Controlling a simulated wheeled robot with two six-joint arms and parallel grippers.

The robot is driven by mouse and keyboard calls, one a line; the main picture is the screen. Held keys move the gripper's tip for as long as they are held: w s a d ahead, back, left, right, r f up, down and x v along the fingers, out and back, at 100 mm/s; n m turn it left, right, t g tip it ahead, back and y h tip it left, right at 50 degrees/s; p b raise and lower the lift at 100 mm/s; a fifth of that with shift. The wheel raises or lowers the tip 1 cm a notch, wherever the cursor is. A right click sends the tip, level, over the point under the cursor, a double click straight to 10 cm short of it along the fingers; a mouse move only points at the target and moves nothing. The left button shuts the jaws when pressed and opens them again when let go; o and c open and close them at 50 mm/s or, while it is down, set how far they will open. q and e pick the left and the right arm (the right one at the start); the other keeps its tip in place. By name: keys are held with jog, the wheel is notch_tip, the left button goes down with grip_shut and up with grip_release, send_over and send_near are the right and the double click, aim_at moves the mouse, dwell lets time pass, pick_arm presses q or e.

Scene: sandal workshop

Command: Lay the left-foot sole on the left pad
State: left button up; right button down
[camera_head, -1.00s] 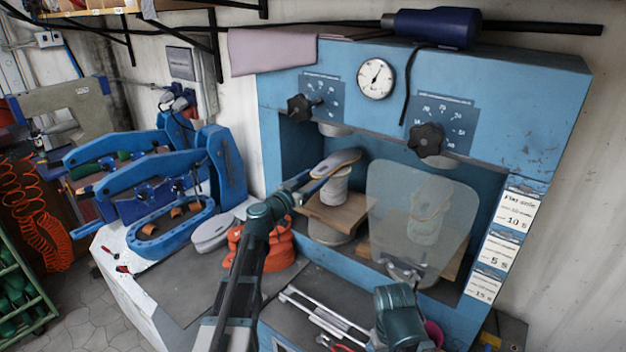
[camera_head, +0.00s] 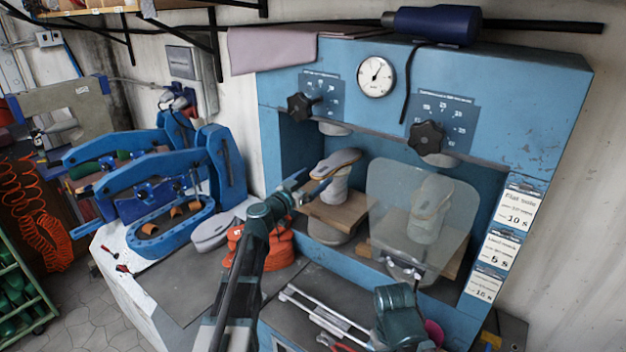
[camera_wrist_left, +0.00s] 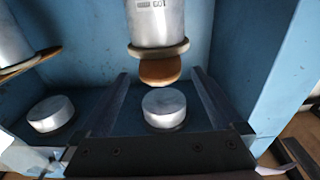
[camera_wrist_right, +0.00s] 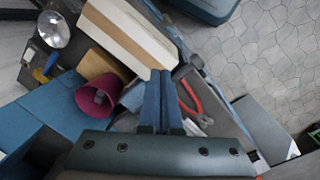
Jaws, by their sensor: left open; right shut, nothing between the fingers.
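A sole (camera_head: 338,160) with a grey top and tan edge lies on the left pad (camera_head: 334,187), a pale upright cylinder on a wooden block. My left gripper (camera_head: 318,186) is open and empty at the left side of this pad, apart from the sole as far as I can tell. In the left wrist view, which looks upside down, the brown sole (camera_wrist_left: 160,71) shows at the end of the pad's silver cylinder (camera_wrist_left: 157,22), beyond my fingers (camera_wrist_left: 160,88). My right gripper (camera_wrist_right: 160,75) is shut and empty above the front bench.
A clear shield (camera_head: 390,215) stands before the right pad (camera_head: 428,225). The blue press walls enclose both bays. Grey soles (camera_head: 212,234) and an orange stack (camera_head: 275,250) lie left of the press. A magenta cup (camera_wrist_right: 103,94) and red pliers (camera_wrist_right: 190,97) are near my right gripper.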

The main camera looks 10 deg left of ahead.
pick_arm(q)
jog(key=shift+s, duration=0.2)
dwell(0.4)
jog(key=v, duration=0.7)
jog(key=shift+s+a+r, duration=0.2)
jog(key=shift+s, duration=0.15)
dwell(1.1)
dwell(0.3)
jog(key=v, duration=1.3)
jog(key=shift+s+a+b, duration=0.2)
jog(key=shift+s+b, duration=0.15)
jog(key=shift+b, duration=0.05)
jog(key=shift+f, duration=0.1)
